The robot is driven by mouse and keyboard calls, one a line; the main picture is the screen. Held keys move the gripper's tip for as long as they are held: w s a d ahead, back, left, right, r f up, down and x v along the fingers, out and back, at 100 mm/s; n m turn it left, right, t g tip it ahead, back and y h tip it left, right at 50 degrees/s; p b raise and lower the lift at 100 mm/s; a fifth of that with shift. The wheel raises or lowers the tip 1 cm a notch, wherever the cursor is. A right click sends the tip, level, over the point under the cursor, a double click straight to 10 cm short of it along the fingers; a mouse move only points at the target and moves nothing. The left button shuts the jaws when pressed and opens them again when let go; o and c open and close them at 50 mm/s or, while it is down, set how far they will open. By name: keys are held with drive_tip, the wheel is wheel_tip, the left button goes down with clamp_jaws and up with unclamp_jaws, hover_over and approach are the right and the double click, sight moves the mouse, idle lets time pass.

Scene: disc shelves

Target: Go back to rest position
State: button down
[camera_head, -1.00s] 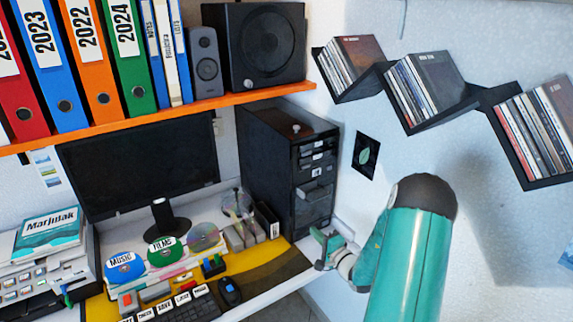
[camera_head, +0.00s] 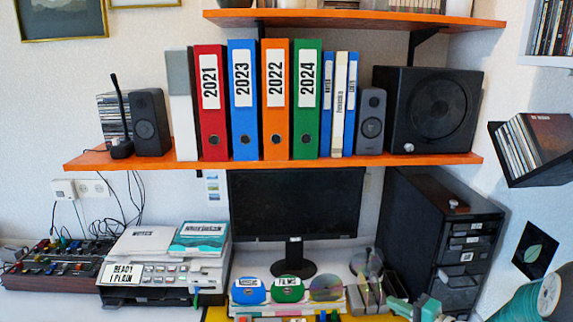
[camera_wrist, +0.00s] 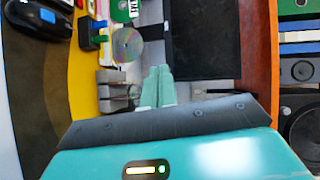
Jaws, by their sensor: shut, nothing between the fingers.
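My gripper (camera_head: 424,308) shows at the bottom right of the head view, in front of the desk and below the black computer tower (camera_head: 440,235). Its teal fingers are together with nothing between them. In the wrist view the fingers (camera_wrist: 158,84) point toward the desk, with the dark monitor (camera_wrist: 203,40) beyond them to the right. Part of my teal arm shows at the lower right corner of the head view.
An orange shelf (camera_head: 270,160) carries binders and speakers above the monitor. The desk holds labelled discs (camera_head: 288,289), a loose shiny disc (camera_wrist: 127,47) and a mouse (camera_wrist: 35,18). A wall disc shelf (camera_head: 540,172) is at right.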

drive_tip(key=s+a+r+n+g+h, duration=0.1)
drive_tip(key=s+a+r+n+g, duration=0.35)
drive_tip(key=s+a, duration=0.3)
drive_tip(key=s+a+r+n+g+h, duration=0.1)
drive_tip(key=s+a+r+n+g, duration=0.2)
drive_tip(key=s+a+g, duration=0.45)
drive_tip(key=s+d+r+n+t+h, duration=0.1)
drive_tip(key=s+r+t+h, duration=0.3)
drive_tip(key=s, duration=0.5)
wheel_tip(320, 180, up, 3)
drive_tip(key=n+h, duration=0.1)
drive_tip(key=h, duration=0.2)
drive_tip(key=shift+s+d+f+n+t+h, duration=0.2)
drive_tip(key=shift+s+d+n+t+h, duration=0.1)
drive_tip(key=shift+n+h, duration=0.1)
